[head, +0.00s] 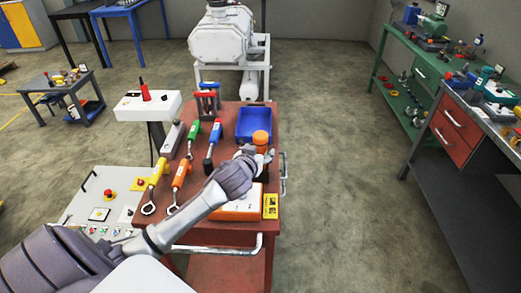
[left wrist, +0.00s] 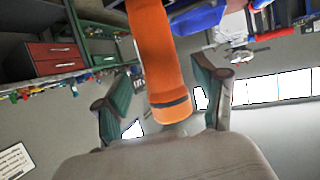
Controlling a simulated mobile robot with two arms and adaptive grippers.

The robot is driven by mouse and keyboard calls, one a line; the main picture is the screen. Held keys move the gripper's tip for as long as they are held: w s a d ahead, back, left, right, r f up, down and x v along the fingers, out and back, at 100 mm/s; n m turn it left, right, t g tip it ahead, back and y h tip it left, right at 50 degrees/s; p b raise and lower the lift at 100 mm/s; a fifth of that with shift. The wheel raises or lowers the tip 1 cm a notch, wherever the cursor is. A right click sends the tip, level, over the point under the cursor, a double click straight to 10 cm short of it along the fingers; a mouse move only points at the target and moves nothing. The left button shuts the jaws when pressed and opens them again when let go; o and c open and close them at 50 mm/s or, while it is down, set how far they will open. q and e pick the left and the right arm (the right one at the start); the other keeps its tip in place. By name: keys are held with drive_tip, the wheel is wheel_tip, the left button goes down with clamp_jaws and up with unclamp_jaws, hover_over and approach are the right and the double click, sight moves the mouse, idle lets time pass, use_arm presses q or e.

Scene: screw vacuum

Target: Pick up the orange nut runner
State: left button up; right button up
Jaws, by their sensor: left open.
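An upright orange cylinder (head: 261,137), which looks like the orange nut runner, stands on the red cart top beside the blue bin. My left gripper (head: 262,155) is at it, reaching in from the left and partly hiding its lower part. In the left wrist view the orange cylinder (left wrist: 155,60), with a dark band near its end, lies between the two open fingers of the left gripper (left wrist: 162,95). Gaps show on both sides, so the fingers look apart from it. My right gripper is not in view.
The red cart (head: 150,207) also holds a blue bin (head: 253,124), green (head: 194,131), blue (head: 215,132), yellow (head: 159,170) and orange-handled (head: 181,174) tools, and a yellow box (head: 270,206). Green-framed (head: 410,75) and grey benches stand right. Floor between is clear.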

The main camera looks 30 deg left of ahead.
use_arm(q)
drive_tip(key=shift+x, duration=1.55)
drive_tip(key=shift+s, duration=0.1)
drive_tip(key=shift+c, duration=0.3)
